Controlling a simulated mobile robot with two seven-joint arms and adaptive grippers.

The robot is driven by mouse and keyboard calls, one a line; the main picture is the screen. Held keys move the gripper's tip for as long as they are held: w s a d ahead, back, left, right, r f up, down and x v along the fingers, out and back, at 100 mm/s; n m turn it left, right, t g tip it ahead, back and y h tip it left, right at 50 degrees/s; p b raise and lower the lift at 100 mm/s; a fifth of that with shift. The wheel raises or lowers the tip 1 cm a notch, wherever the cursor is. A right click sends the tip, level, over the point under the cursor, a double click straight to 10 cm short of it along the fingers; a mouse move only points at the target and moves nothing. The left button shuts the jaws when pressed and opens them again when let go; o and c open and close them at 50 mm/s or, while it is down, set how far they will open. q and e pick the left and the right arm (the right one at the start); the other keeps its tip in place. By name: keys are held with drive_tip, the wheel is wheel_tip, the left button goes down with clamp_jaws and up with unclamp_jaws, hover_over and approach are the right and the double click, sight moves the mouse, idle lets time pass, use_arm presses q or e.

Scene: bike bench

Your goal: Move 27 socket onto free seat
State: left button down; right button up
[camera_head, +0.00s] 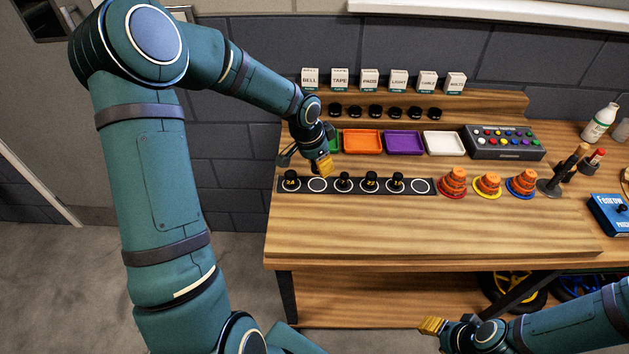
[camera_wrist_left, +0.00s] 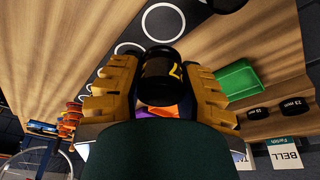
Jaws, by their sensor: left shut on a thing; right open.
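My left gripper (camera_head: 322,168) hangs above the dark strip (camera_head: 330,186), near its second seat from the left. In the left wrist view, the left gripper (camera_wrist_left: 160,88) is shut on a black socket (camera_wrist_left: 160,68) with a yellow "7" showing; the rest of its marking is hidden. Sockets stand on the first, third, fourth and fifth seats. The second seat (camera_head: 317,185) and the sixth seat (camera_head: 420,186) show as bare white rings. The held socket is apart from the strip. My right gripper (camera_head: 433,326) is open, low in front of the bench.
Behind the strip lie a green tray (camera_wrist_left: 238,80), an orange tray (camera_head: 362,142), a purple tray (camera_head: 403,143) and a white tray (camera_head: 444,144). Orange cone stacks (camera_head: 452,183) stand right of the strip. The bench front (camera_head: 420,232) is clear.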

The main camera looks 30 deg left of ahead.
sight(321, 183)
use_arm(q)
drive_tip(key=shift+f+b, duration=0.45)
drive_tip(key=shift+f, duration=2.3)
drive_tip(key=c, duration=0.7)
unclamp_jaws()
drive_tip(key=shift+f, duration=0.15)
